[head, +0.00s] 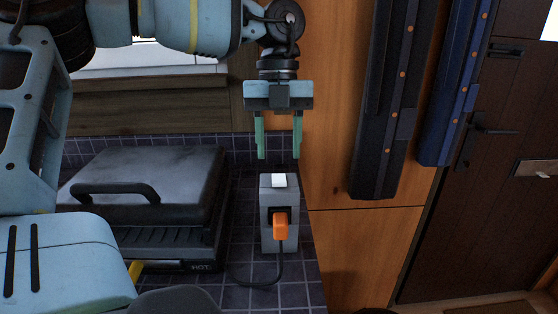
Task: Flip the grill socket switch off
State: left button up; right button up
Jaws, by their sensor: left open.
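The grill socket (267,239) is a grey box standing on the dark tiled counter, with an orange plug (280,226) in its front and a black cord running from it. A white switch (279,181) sits at its top; which way it is set I cannot tell. The grill (145,200) is dark grey with a closed lid and a "HOT" label at its front, left of the socket. My left gripper (279,156) points down with its green fingers apart and empty, just above and behind the switch in the picture, not visibly touching it. My right gripper is not in view.
A tiled backsplash (215,145) and a window (150,60) are behind the counter. An orange wooden panel (335,150) rises close on the right of the socket. Black and blue long cases (390,100) hang there. A dark door (500,190) is far right.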

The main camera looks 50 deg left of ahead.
aim_at(279, 174)
pick_arm(q)
jog(key=shift+v, duration=1.75)
